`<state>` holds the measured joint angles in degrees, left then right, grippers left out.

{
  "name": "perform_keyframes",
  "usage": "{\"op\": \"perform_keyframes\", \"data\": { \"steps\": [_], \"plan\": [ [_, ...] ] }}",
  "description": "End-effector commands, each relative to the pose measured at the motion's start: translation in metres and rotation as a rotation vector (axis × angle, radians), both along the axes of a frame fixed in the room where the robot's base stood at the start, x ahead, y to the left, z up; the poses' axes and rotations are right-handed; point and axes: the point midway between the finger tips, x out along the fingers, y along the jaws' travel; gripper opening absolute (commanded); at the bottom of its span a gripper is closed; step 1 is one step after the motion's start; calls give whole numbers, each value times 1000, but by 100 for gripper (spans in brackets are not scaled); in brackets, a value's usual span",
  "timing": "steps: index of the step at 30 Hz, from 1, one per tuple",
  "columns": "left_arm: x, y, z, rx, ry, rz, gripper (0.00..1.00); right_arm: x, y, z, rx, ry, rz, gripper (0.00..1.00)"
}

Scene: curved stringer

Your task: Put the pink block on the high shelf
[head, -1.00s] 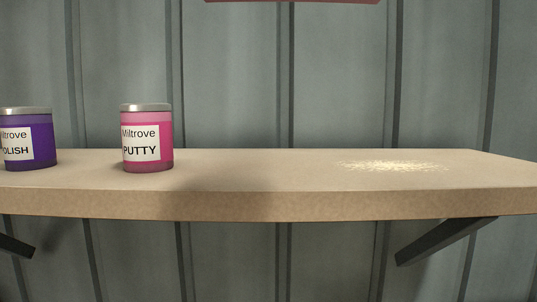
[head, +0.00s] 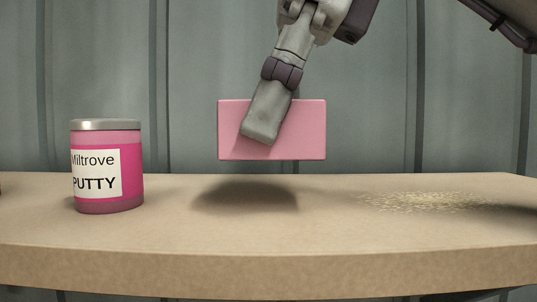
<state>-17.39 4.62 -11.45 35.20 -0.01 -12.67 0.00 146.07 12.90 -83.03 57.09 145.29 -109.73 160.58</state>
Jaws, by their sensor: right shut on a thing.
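The pink block (head: 306,130) is a flat-faced box in the middle of the head view. It hangs above the shelf (head: 250,262), with a dark shadow on the board below it and a gap between. My right gripper (head: 262,125) comes down from the top and is shut on the block. One grey finger lies slanted across the block's front face; the other finger is hidden behind the block. My left gripper is not in view.
A pink putty tin (head: 107,170) with a metal lid stands on the shelf left of the block. Pale dust (head: 430,201) is scattered on the shelf at right. A ribbed grey wall (head: 400,90) rises behind. The board between tin and dust is clear.

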Motion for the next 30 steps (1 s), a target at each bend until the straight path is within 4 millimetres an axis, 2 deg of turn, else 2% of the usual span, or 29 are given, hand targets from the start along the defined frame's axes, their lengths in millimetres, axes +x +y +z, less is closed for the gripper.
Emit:
{"op": "perform_keyframes", "data": {
  "steps": [1, 3, 5, 10, 15, 25, 26, 30],
  "plan": [
    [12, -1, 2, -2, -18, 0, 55, 2, 0, -1, 1, -1, 1, 4],
    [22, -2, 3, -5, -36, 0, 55, 4, 0, -4, 0, -2, 1, 4],
    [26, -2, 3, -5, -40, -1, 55, 4, 0, -11, -1, -3, 2, 4],
    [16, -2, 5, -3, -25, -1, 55, 4, -1, -32, -1, -3, 0, 4],
    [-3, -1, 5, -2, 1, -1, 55, 4, 0, -42, 3, -1, 1, 4],
    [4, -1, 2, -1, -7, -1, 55, 4, 0, -46, 2, -1, 2, 4],
    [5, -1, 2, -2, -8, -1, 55, 3, 0, -46, 2, -2, 1, 48],
    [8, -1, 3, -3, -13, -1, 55, 4, 0, -46, 2, -1, 1, 71]
  ]
}}
